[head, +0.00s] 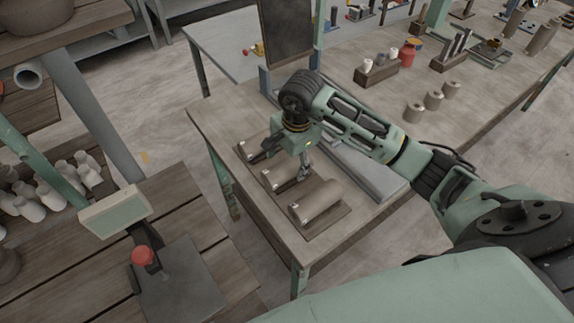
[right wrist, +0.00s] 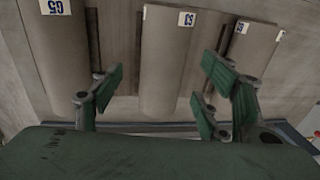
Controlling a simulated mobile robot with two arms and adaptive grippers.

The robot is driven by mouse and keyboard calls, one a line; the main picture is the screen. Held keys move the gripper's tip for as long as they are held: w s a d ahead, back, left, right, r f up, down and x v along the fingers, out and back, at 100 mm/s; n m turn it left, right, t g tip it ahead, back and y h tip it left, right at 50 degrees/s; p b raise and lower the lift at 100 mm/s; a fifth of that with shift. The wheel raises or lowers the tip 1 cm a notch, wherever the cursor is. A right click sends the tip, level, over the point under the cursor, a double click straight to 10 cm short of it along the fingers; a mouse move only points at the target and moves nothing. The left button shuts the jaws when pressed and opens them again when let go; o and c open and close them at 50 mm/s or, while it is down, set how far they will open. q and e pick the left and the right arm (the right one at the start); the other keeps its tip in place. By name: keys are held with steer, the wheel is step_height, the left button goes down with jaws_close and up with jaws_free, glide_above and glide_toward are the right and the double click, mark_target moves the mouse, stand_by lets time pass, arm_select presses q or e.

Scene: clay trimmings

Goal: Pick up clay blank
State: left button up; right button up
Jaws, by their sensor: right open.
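Three grey-brown clay blanks lie side by side on trays on the wooden table: a near one (head: 318,202), a middle one (head: 279,174) and a far one (head: 254,148). Each has a small white label at one end. My right gripper (head: 304,172) points down over the middle blank and partly hides the row. In the right wrist view my open right gripper (right wrist: 160,88) has its fingers on either side of the middle blank (right wrist: 166,55), with one blank (right wrist: 62,60) to the left and another (right wrist: 240,65) to the right. Contact cannot be told. My left gripper is not in view.
Small cylinders (head: 433,101) and wooden holders (head: 377,74) stand farther back on the table. A dark upright panel (head: 286,30) rises behind the row. White bottles (head: 45,195) and a red-knobbed device (head: 143,256) are at left. Bare tabletop lies at the near edge (head: 285,235).

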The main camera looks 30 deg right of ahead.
mark_target(288, 163)
steer(key=shift+w+a+f+p, duration=0.1)
steer(key=shift+w+f+p, duration=0.05)
steer(key=shift+f, duration=0.5)
steer(key=shift+w+a+f+p, duration=0.1)
steer(key=shift+f+p, duration=0.05)
steer(key=shift+f, duration=0.45)
steer(key=shift+w+f, duration=0.1)
steer(key=shift+f, duration=0.35)
steer(key=c, duration=1.7)
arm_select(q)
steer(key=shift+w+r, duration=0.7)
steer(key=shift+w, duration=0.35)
arm_select(e)
steer(key=shift+r, duration=0.1)
jaws_close()
